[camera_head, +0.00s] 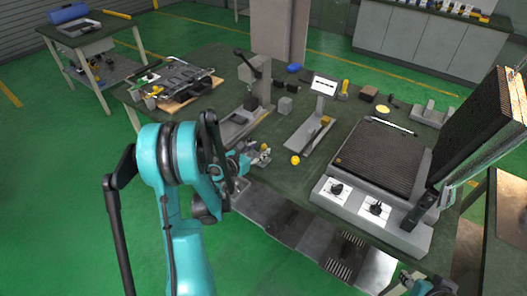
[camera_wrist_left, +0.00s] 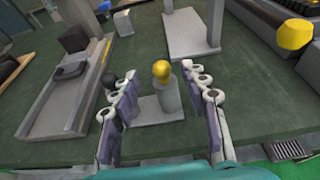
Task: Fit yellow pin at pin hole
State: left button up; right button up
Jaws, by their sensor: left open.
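A yellow round-headed pin (camera_wrist_left: 161,72) shows in the left wrist view at the top of a short grey post (camera_wrist_left: 168,97). It is also visible in the head view (camera_head: 265,147), close to the table's front edge. My left gripper (camera_wrist_left: 161,100) is open, its fingers to either side of the post, with visible gaps. In the head view my left gripper (camera_head: 250,158) is partly hidden by my own arm. A second yellow knob (camera_head: 295,160) is to the right, also in the wrist view (camera_wrist_left: 295,34). I cannot make out a pin hole. My right gripper (camera_head: 418,284) is cut off at the bottom edge.
A hot-plate press (camera_head: 383,155) with a raised lid and two dials stands at right. A grey lever press (camera_head: 250,85) stands behind my left gripper. A stand with a white sign (camera_head: 324,86) is in the middle. Dark parts (camera_head: 175,80) lie at left.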

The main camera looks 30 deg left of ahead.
aim_at(262, 148)
pick_arm(q)
jog(key=b+x, duration=0.1)
jog(key=x, duration=0.2)
jog(key=shift+w+d+f, duration=0.1)
jog(key=shift+w+d, duration=0.05)
jog(key=shift+w, duration=0.2)
grip_shut()
jog(key=shift+s, duration=0.1)
